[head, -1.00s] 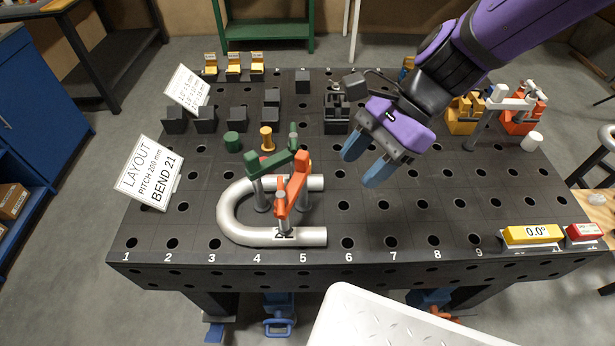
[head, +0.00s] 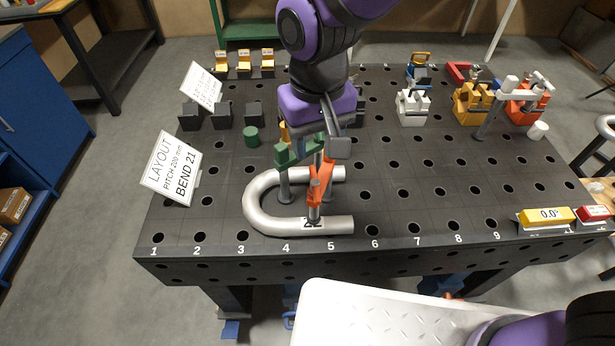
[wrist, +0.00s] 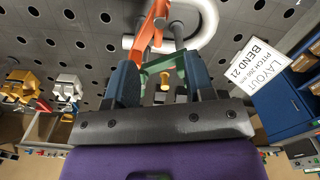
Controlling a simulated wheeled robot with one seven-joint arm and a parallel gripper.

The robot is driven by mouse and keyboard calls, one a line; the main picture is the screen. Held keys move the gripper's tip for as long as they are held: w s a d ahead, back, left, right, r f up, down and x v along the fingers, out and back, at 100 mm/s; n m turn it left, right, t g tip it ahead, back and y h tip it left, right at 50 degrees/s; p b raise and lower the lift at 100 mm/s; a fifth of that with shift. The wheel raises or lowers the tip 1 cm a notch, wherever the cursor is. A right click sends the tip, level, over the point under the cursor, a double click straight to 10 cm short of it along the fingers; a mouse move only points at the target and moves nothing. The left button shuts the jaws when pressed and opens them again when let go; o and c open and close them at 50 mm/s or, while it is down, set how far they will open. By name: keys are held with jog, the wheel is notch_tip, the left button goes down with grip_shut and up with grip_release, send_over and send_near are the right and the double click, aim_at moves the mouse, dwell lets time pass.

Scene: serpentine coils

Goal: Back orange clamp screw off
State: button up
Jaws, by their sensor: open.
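The orange clamp (head: 320,183) stands at the near leg of the grey U-bend tube (head: 262,222), its arm reaching over the tube. The green clamp (head: 292,152) stands just behind it at the far leg. My gripper (wrist: 160,66) is open, right over and behind the clamps. In the wrist view, its blue fingers are spread, with the orange clamp (wrist: 153,28) near the left fingertip and part of the green clamp (wrist: 163,64) showing between the fingers. I cannot tell whether a finger touches the orange clamp.
The black fixture table (head: 420,205) is clear to the right of the tube. White (head: 412,107), yellow (head: 473,103) and orange (head: 527,104) fixtures stand at the back right. A green cylinder (head: 251,137) and black blocks (head: 222,116) stand behind left. A layout sign (head: 172,172) is at left.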

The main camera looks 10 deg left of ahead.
aim_at(315, 181)
notch_tip(315, 181, down, 10)
jog(key=shift+r, duration=0.2)
jog(key=shift+c, duration=0.5)
grip_shut()
